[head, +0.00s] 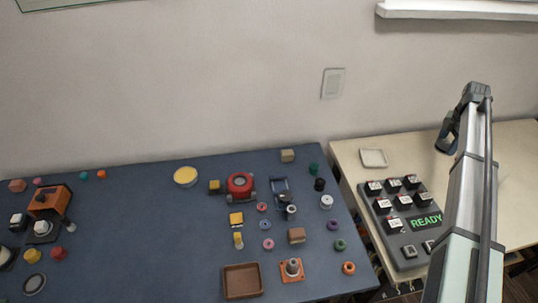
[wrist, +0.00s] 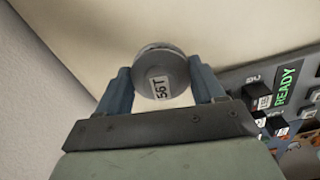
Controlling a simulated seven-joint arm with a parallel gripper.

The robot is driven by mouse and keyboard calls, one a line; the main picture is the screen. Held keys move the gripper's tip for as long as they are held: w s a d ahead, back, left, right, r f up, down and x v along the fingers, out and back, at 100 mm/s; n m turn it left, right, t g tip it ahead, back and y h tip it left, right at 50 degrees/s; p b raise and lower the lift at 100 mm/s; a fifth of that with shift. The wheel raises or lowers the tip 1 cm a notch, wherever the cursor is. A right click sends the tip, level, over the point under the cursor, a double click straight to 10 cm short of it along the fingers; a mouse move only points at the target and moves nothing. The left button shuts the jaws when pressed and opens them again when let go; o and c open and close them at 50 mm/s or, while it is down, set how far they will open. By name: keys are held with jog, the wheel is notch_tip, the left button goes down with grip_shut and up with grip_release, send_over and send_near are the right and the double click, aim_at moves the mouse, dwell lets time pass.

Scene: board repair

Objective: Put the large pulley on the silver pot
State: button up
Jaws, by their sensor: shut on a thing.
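My gripper (wrist: 165,88) has its two blue fingers shut on a round grey pulley (wrist: 157,68) marked "56T", which I take to be the large pulley. One finger is on each side of its rim, and its labelled flat face is towards the wrist camera. A silver post on an orange square base (head: 292,279) stands at the front of the blue mat and may be the silver pot, but I cannot tell for sure.
The cream table (head: 515,145) holds a white square dish (head: 374,158) and a grey button panel (head: 408,262) reading READY. The blue mat (head: 140,250) carries a brown tray (head: 242,293), a red round part (head: 240,183) and several small coloured rings. Its middle left is clear.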

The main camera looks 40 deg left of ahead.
jog(key=m, duration=0.1)
jog(key=s+m, duration=0.1)
jog(key=m, duration=0.2)
jog(key=shift+s+d, duration=0.1)
jog(key=shift+s, duration=0.2)
jog(key=s+d+m, duration=0.3)
jog(key=s+m, duration=0.7)
jog(key=s, duration=0.1)
jog(key=s+d+m, duration=0.2)
jog(key=s+m, duration=0.8)
jog(key=s, duration=0.1)
notch_tip(320, 180, up, 2)
jog(key=n, duration=3.5)
send_over(186, 174)
jog(key=shift+f, duration=4.8)
